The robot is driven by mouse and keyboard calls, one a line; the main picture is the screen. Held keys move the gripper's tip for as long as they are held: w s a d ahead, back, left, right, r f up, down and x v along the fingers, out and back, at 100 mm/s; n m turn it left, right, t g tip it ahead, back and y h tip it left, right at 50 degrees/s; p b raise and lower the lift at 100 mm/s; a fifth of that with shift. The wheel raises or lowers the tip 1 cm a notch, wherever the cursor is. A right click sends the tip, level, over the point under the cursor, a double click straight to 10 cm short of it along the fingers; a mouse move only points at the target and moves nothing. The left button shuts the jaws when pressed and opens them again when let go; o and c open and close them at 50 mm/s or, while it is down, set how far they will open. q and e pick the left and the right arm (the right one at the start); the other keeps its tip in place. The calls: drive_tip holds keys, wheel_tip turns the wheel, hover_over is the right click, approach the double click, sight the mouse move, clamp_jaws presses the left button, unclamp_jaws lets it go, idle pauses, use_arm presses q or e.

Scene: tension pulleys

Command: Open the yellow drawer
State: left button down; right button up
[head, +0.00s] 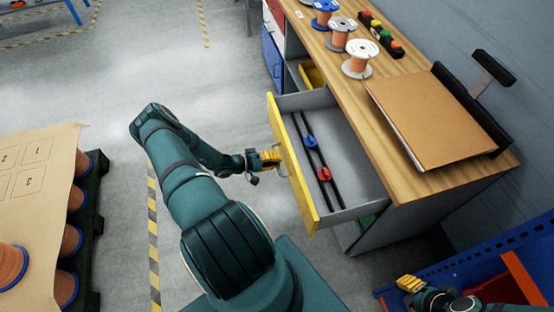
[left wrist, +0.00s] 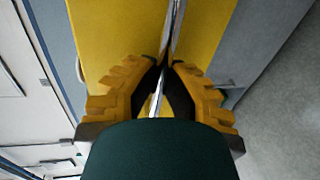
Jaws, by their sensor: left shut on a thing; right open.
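The yellow drawer (head: 291,164) stands pulled out from the wooden-topped workbench, its grey inside showing. My left gripper (head: 272,160) is at the outer side of its yellow front, shut on the drawer handle. In the left wrist view the yellow fingers of my left gripper (left wrist: 164,76) close around the metal handle (left wrist: 175,30), with the yellow front (left wrist: 205,30) behind it. Inside the drawer lie a blue pulley (head: 310,141) and a red pulley (head: 324,174) on dark rails. My right gripper (head: 408,284) is open and empty at the lower right, beside a blue rack.
The workbench top (head: 400,185) carries several wire spools, a button strip (head: 381,33) and a brown folder (head: 428,112). A pallet (head: 92,225) with orange spools and a sheet stands at the left. The floor (head: 110,110) between is clear. The blue rack (head: 470,262) is at lower right.

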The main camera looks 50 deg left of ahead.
use_arm(q)
drive_tip(key=c, duration=1)
unclamp_jaws()
drive_tip(key=v, duration=1.2)
drive_tip(key=shift+a+f, duration=0.1)
drive_tip(key=shift+s, duration=0.1)
